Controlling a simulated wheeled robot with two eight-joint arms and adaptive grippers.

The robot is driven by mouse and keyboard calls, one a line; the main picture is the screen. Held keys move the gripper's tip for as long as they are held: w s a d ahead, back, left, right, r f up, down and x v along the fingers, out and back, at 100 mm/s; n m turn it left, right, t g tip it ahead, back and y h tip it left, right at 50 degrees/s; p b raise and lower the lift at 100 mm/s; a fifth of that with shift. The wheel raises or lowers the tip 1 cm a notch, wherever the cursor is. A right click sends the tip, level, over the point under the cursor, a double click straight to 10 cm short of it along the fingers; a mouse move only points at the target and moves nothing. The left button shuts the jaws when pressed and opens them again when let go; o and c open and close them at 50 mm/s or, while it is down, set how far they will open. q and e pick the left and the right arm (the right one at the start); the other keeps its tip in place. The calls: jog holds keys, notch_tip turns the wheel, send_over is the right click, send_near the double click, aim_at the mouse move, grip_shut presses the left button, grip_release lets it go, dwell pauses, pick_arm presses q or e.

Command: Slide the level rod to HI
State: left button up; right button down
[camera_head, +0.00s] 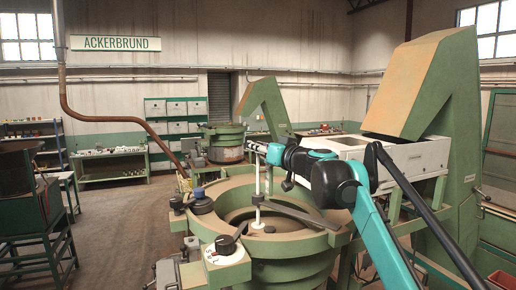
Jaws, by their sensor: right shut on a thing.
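The level rod (257,178) is a thin, pale upright rod over the round green bowl (190,214) of the near hopper. A dark collar sits low on it, and its foot is near the bowl's inside. My right arm reaches in from the lower right, and my right gripper (271,153) is at the rod's top end. The gripper is shut on the rod there; its fingertips are small and partly hidden by its own body. No HI mark is readable. My left gripper is not in view.
A black knob (227,244) on a white dial and a blue-capped knob (199,194) sit on the bowl's rim. A grey bar (296,214) crosses the bowl beside the rod. A tall green elevator (455,120) stands at right. Open floor lies left.

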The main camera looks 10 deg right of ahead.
jog(key=c, duration=1.2)
grip_release()
jog(key=shift+s, duration=0.1)
jog(key=shift+v, duration=6.05)
